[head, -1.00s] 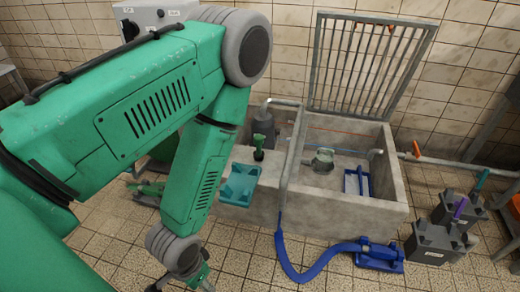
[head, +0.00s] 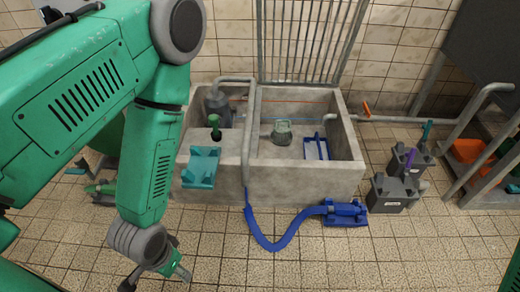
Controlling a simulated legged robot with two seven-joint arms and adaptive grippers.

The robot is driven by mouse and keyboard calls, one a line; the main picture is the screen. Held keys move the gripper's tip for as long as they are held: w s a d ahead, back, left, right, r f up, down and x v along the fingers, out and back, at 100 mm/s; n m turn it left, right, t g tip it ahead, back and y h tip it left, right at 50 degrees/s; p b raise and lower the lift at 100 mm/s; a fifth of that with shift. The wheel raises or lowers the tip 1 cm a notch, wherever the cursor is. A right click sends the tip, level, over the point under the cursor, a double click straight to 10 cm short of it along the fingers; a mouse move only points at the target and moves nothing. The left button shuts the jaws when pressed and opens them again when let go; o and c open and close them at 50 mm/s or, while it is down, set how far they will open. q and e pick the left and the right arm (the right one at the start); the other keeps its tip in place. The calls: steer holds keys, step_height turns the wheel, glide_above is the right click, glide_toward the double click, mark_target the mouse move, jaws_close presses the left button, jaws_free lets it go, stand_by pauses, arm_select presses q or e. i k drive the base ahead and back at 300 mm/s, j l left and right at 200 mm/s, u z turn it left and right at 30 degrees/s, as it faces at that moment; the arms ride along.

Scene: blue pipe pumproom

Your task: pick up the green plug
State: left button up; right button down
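A green plug-like piece with a dark lower end (head: 214,127) stands upright on the left part of the concrete basin's top (head: 305,180), behind a teal tray (head: 201,167). I take it to be the green plug. My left gripper (head: 157,279) hangs low at the bottom left, over the tiled floor, in front of the basin and well apart from the plug. Its fingers look spread, with nothing visible between them.
A grey-green pump-like object (head: 282,132) and a blue frame (head: 317,147) sit inside the basin. A raised grate (head: 310,40) stands behind. A blue hose (head: 275,245) lies on the floor in front. Grey boxes (head: 393,193) stand right. Open floor lies in front.

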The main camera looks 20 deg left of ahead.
mark_target(216, 135)
steer(key=i+j+u, duration=0.1)
steer(key=i+j, duration=0.95)
steer(key=i, duration=0.1)
